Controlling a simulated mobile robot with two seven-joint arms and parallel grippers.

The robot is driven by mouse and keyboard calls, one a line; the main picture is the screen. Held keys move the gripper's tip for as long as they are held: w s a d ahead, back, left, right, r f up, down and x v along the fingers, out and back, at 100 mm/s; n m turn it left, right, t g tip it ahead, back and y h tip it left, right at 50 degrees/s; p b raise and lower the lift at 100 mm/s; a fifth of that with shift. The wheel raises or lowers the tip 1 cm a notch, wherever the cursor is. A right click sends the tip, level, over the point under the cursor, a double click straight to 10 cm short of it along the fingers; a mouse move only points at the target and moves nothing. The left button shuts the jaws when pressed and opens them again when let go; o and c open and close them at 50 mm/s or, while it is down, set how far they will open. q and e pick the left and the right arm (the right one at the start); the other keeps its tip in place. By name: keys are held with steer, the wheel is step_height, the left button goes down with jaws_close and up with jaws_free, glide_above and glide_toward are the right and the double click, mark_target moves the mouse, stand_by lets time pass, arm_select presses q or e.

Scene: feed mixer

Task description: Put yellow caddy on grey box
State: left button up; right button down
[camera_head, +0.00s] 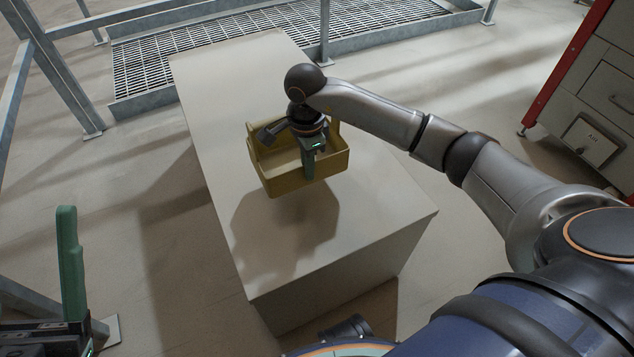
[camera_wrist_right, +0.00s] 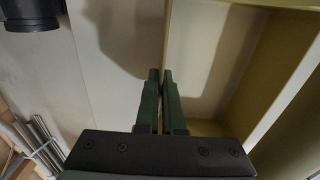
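The yellow caddy (camera_head: 322,172), an open tray with raised sides, is over the middle of the grey box (camera_head: 365,222). A dark shadow lies on the box top below it, and the caddy looks raised above the surface. My right gripper (camera_head: 309,166) reaches down into the caddy. In the right wrist view its green fingers (camera_wrist_right: 160,78) are nearly together on an edge of the caddy (camera_wrist_right: 283,85). The fingers hide the exact contact. My left gripper (camera_head: 70,262) shows only partly at the lower left, with one green finger visible and away from the caddy.
A metal grating platform (camera_head: 240,50) with rails stands behind the box. A grey cabinet with a red edge (camera_head: 570,65) is at the upper right. The front part of the box top is clear, and bare floor lies on its left.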

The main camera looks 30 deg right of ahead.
mark_target(318, 180)
steer(key=d+f, duration=0.2)
steer(key=shift+s+f+b, duration=0.1)
steer(key=shift+f+b, duration=0.2)
steer(key=shift+b, duration=0.05)
steer(key=shift+d+f+b, duration=0.15)
steer(key=shift+f+b, duration=0.65)
steer(key=shift+f, duration=0.75)
